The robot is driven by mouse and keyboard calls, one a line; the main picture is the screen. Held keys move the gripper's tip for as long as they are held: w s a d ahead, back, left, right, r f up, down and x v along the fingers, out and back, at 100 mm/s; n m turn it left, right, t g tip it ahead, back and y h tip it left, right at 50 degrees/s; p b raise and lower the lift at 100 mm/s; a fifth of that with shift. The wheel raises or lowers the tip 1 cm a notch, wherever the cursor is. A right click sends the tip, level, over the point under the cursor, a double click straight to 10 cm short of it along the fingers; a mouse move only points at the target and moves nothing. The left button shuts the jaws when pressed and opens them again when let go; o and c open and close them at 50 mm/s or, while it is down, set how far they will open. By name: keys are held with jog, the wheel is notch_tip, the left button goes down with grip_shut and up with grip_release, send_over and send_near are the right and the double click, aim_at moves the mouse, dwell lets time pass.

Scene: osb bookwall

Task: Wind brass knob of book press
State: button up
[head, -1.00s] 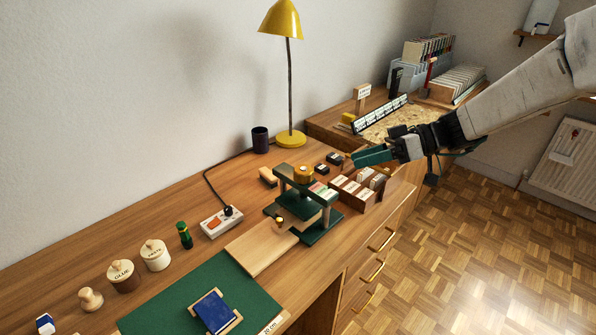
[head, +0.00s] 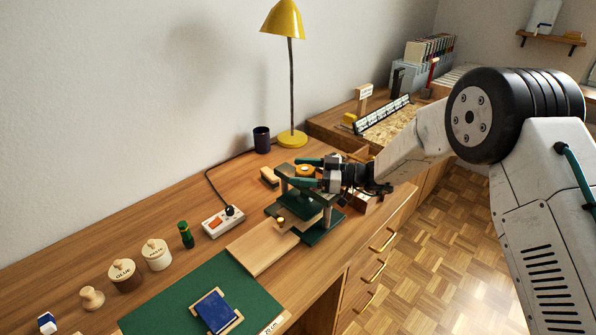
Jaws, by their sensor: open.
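The green book press (head: 318,229) stands on the wooden bench, right of the middle. Its brass knob (head: 304,170) sits at the top and shows between the fingers of my gripper (head: 298,172). My gripper comes in from the right with its two green fingers apart, one on the far side of the knob and one on the near side. I cannot tell whether either finger touches the knob. My gripper and wrist hide part of the press top and most of the card box (head: 366,202) behind it.
A yellow lamp (head: 284,20) and a dark cup (head: 262,140) stand behind the press. A power strip (head: 223,221) lies to the left. A wooden board (head: 262,246) lies in front, beside a green mat (head: 180,300) with a blue book (head: 215,311).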

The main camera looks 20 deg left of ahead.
jog(key=shift+s+a, duration=0.1)
jog(key=shift+a, duration=0.45)
jog(key=shift+c, duration=0.3)
jog(key=c, duration=0.9)
jog(key=shift+a, duration=0.1)
jog(key=shift+g, duration=0.3)
